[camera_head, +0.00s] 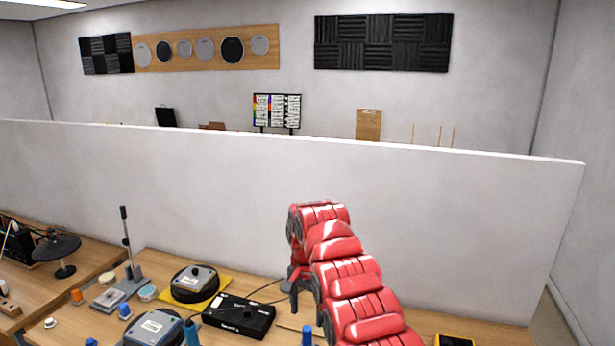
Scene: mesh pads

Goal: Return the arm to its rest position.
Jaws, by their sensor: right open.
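My red right arm (345,275) comes in from the bottom right and reaches up in front of the white partition. My right gripper (291,297) is at the arm's far end, pointing down above the wooden table (265,290). Its dark fingers are open, and I see nothing held between them. Part of the gripper is hidden behind the arm. My left gripper is not in view.
Left of the gripper stand a black box (238,316), a round black pad device (195,282) on a yellow mat, a similar device (153,328) and a lever press (124,262). The white partition (430,210) rises behind. Blue bottles stand near the front.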

